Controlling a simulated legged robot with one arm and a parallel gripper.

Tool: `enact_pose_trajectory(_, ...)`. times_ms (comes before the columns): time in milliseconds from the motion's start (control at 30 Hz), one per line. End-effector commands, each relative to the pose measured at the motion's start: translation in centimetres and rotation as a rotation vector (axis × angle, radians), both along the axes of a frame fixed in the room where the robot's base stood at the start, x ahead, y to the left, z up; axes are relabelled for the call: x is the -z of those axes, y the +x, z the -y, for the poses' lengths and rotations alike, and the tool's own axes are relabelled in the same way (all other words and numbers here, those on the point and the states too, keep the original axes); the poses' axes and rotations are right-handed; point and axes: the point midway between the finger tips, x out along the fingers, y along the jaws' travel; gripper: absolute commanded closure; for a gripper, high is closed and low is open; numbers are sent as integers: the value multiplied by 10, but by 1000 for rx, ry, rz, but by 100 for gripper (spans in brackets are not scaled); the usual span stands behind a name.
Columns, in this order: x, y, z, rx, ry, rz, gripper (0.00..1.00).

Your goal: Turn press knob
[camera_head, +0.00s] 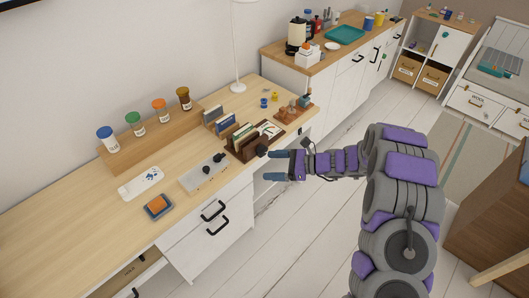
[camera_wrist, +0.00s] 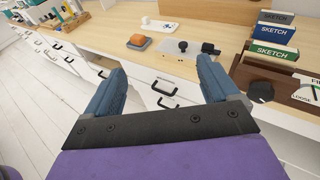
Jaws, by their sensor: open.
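A wooden rack (camera_head: 248,150) holds upright sketch books and cards at the desk's front edge. A black knob (camera_head: 262,150) is on its front; it shows at the right of the wrist view (camera_wrist: 260,92). A grey metal plate (camera_head: 197,181) with small black knobs lies left of the rack and also shows in the wrist view (camera_wrist: 178,52). Which one is the press knob I cannot tell for sure. My gripper (camera_head: 272,165) is open and empty, in front of the desk edge close to the rack's knob. In the wrist view this knob is right of both fingers (camera_wrist: 163,72), not between them.
An orange block on a dark blue tray (camera_head: 158,209) and a white tray (camera_head: 141,183) lie left of the plate. Several jars stand on a raised shelf (camera_head: 150,140). Drawers with black handles (camera_head: 214,210) are below the desktop. The floor (camera_head: 300,230) in front is clear.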

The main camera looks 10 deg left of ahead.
Motion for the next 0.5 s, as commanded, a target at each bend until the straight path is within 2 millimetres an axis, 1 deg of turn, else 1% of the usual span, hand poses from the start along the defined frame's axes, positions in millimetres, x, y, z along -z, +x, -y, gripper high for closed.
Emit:
enact_pose_trajectory(33,14,12,4,49,31,-39,12)
enact_pose_trajectory(100,31,29,9,116,75,-84,12)
enact_pose_trajectory(167,47,43,14,175,113,-125,12)
enact_pose_trajectory(300,85,71,30,314,200,-213,12)
enact_pose_trajectory(500,141,96,58,496,314,-325,12)
